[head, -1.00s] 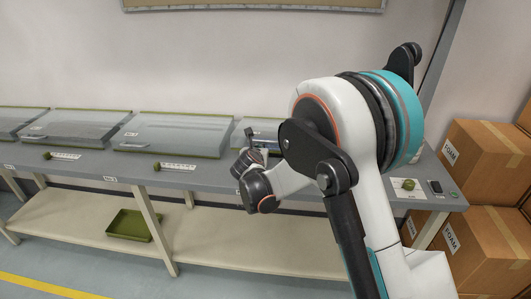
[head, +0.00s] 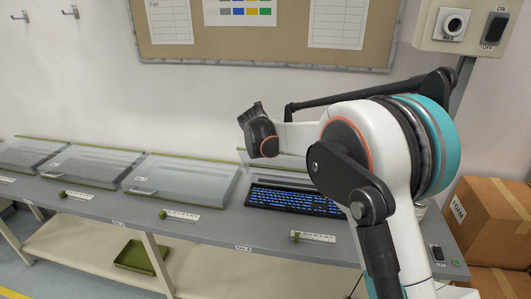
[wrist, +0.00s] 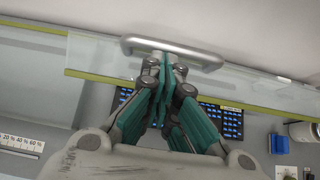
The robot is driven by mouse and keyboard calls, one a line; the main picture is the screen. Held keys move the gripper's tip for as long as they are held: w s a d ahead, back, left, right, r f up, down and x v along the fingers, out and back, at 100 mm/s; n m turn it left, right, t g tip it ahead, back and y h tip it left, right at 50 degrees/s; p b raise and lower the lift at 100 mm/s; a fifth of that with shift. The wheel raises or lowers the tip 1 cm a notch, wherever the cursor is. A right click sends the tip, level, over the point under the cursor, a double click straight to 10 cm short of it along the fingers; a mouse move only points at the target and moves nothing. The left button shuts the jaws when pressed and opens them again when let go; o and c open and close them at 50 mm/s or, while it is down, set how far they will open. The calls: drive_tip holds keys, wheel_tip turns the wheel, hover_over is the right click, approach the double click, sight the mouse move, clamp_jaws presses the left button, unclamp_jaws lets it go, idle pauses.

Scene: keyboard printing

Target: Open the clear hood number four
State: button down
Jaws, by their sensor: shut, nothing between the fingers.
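The clear hood number four (wrist: 105,58) spans the top of the wrist view, a clear panel with green edge strips and a silver bar handle (wrist: 172,50). It looks raised, with the keyboard (wrist: 222,120) showing below it. My gripper (wrist: 162,62) is shut and empty, its teal fingers at the handle; I cannot tell whether they touch it. In the head view the blue-lit keyboard (head: 297,201) lies uncovered on the bench behind a label that looks like No.4. My arm hides most of the hood and the fingertips there.
Other clear hoods, such as the neighbouring one (head: 185,180), lie flat on the grey bench (head: 215,230) to the left. A green knob (head: 295,236) with a scale sits before the keyboard. Cardboard boxes (head: 485,215) stand at right; a switch box (head: 470,28) hangs above.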

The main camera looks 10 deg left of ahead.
drive_tip(key=w+r+p, duration=0.3)
drive_tip(key=w+r, duration=0.2)
drive_tip(key=w, duration=0.5)
drive_tip(key=shift+d, duration=0.15)
drive_tip(key=shift+r, duration=0.1)
